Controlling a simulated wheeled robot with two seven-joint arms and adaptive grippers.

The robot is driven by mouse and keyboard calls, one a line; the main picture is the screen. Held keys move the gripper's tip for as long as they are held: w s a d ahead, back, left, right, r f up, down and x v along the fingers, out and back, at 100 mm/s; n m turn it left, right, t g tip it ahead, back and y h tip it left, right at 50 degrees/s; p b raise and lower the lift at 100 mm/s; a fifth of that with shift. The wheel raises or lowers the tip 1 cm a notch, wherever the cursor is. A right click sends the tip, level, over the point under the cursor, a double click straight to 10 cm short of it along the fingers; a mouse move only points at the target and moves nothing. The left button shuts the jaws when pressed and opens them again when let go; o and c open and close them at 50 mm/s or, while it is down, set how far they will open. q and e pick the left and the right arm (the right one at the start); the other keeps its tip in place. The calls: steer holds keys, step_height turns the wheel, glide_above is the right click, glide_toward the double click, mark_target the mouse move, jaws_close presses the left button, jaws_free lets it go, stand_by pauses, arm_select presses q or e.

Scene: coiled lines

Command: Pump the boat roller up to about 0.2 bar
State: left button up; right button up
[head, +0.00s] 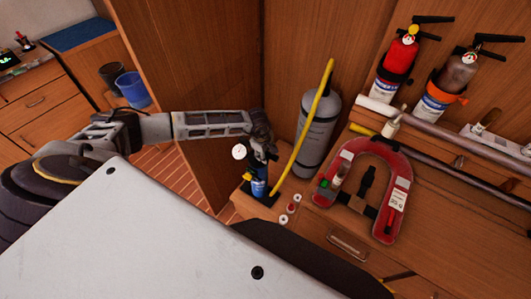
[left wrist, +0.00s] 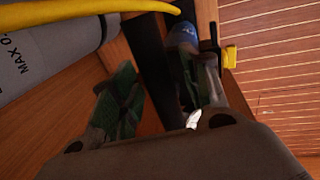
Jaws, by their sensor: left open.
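The boat roller appears to be the grey cylinder (head: 318,135), standing upright against the wooden wall; in the left wrist view it shows "MAX 0." print (left wrist: 35,62). A small blue pump (head: 259,187) stands on a black base at the bench's left end, and its blue body also shows in the left wrist view (left wrist: 183,35). A round white gauge (head: 239,151) shows beside it, its reading too small to tell. A yellow hose (head: 302,128) runs up past the roller. My left gripper (head: 262,150) is open over the pump top, hiding part of it. My right gripper is out of view.
A red horseshoe-shaped float (head: 403,215) lies right of the roller with small items inside its curve. Small round pieces (head: 284,218) lie near the pump. Two extinguishers, red (head: 398,60) and brown (head: 452,80), stand behind. A blue bucket (head: 133,88) is at the back left.

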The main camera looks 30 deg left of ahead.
arm_select(q)
steer(key=shift+c, duration=0.4)
jaws_close()
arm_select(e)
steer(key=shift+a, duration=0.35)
arm_select(q)
steer(key=shift+w+r, duration=0.1)
steer(key=shift+w, duration=0.05)
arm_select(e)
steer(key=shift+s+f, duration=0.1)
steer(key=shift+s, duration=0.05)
